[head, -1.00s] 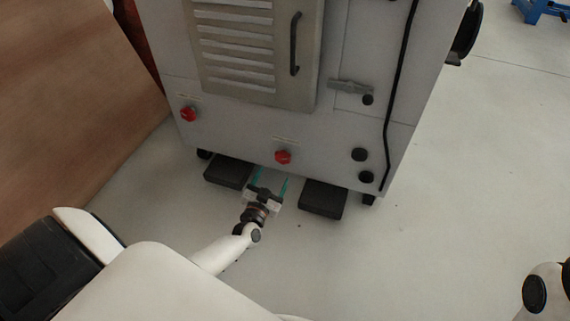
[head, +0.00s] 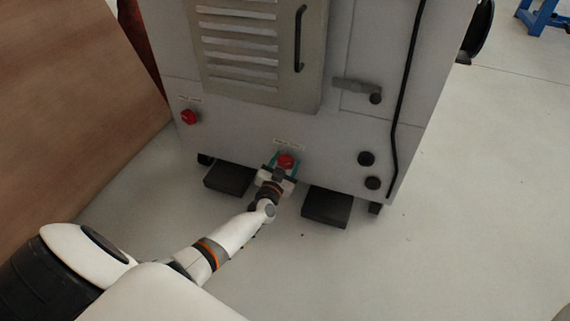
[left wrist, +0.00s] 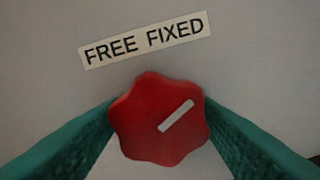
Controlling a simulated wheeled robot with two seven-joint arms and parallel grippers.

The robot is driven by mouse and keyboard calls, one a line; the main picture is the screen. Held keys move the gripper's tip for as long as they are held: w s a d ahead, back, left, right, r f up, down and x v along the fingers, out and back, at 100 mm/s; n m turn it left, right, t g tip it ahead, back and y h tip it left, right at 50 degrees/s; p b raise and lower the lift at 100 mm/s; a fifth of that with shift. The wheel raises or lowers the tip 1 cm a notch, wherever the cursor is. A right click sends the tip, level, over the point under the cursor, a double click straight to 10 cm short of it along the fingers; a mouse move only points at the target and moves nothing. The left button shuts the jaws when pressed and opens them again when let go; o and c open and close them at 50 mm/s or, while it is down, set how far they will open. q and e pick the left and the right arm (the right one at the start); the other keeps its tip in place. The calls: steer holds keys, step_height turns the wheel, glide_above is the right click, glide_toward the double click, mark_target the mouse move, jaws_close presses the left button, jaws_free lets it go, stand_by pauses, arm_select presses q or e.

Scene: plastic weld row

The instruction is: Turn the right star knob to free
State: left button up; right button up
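The right star knob (head: 286,161) is red and sits low on the front of the grey cabinet. In the left wrist view the knob (left wrist: 158,120) fills the middle, its white mark slanting up to the right, on the FIXED side. A label (left wrist: 145,39) above it reads FREE on the left and FIXED on the right. My left gripper (head: 284,160) is open, its green fingers on either side of the knob. In the left wrist view the fingers lie close to the knob's edges; firm contact cannot be told. My right gripper is out of view.
Another red knob (head: 189,117) sits to the left on the cabinet (head: 235,128). Two dark pedals (head: 326,206) (head: 229,179) lie below, either side of my left wrist. Black round knobs (head: 367,159) are at the right. A brown panel (head: 75,95) stands at left.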

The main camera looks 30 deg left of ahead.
arm_select(q)
steer(key=c, duration=0.6)
steer(key=shift+o, duration=0.2)
